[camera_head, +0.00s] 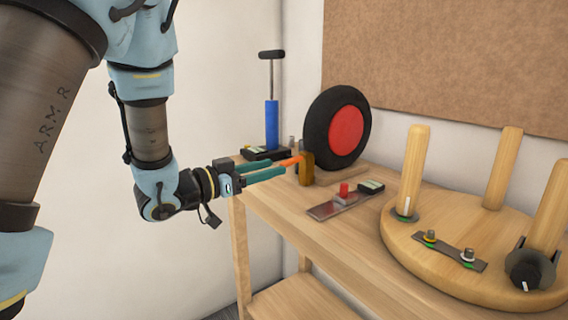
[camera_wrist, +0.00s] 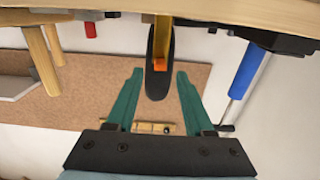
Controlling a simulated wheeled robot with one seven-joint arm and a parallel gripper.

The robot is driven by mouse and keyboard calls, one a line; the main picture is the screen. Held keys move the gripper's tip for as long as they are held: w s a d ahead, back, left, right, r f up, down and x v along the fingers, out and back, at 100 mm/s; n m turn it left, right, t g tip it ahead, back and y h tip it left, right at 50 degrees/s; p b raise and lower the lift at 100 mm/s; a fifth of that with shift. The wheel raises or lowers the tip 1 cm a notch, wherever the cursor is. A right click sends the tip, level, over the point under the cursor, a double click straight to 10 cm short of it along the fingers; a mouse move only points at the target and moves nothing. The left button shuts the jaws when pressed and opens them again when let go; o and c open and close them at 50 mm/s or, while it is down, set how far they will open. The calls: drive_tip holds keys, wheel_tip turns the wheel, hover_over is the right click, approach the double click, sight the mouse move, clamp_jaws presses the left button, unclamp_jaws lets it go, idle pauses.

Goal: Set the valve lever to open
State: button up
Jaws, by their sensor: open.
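The valve has a yellow-brown body (camera_head: 306,169) near the table's back left edge, in front of the wheel. Its orange lever (camera_head: 291,161) sticks out to the left, toward my gripper. My gripper (camera_head: 280,167) is open, with teal fingers pointing right at the lever. In the wrist view, the lever's orange end (camera_wrist: 158,63) lies between the two fingertips (camera_wrist: 160,73), with clear space on either side. The yellow valve body (camera_wrist: 162,34) is above it there.
A black wheel with a red hub (camera_head: 346,125) stands behind the valve. A blue pump (camera_head: 272,122) stands at the back left. A plate with a red knob (camera_head: 343,192) and a round wooden board with pegs (camera_head: 400,238) lie to the right. A brown board (camera_head: 450,60) hangs behind.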

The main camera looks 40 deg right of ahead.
sight(281, 164)
drive_tip(key=shift+s+d, duration=0.15)
drive_tip(key=shift+d, duration=2.55)
clamp_jaws()
